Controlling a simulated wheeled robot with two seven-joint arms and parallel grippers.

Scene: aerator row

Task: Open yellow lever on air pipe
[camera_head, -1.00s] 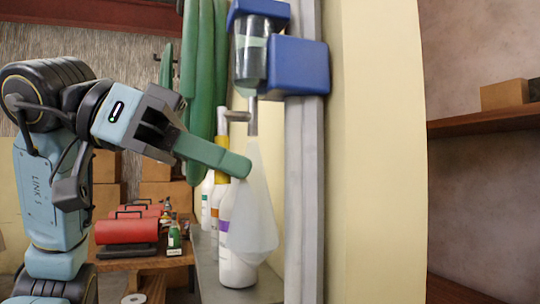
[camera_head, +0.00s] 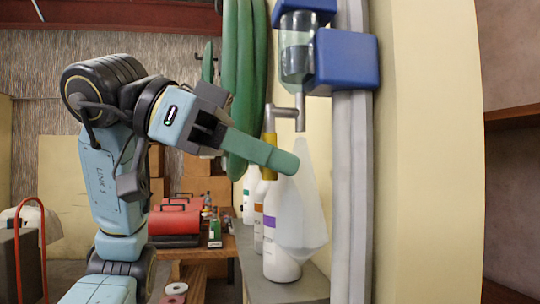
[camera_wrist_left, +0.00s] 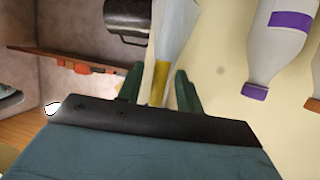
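The yellow lever (camera_head: 269,138) hangs upright from the left end of a grey air pipe (camera_head: 285,112), and part of it is hidden behind my fingers. My left gripper (camera_head: 288,162) reaches across it from the left, its green fingertips beside a pale translucent cone (camera_head: 303,210) below the pipe outlet. In the left wrist view, the left gripper's fingers (camera_wrist_left: 158,88) stand apart, with the yellow lever (camera_wrist_left: 161,76) showing between them and a gap on each side. I cannot tell how deep it sits between them. My right gripper is not in view.
White bottles (camera_head: 281,250) stand on a grey ledge (camera_head: 300,288) under the pipe. A blue box (camera_head: 346,59) and a clear cup (camera_head: 297,50) are above it. Green hoses (camera_head: 240,90) hang behind my gripper. Red cases (camera_head: 175,219) lie on a low table.

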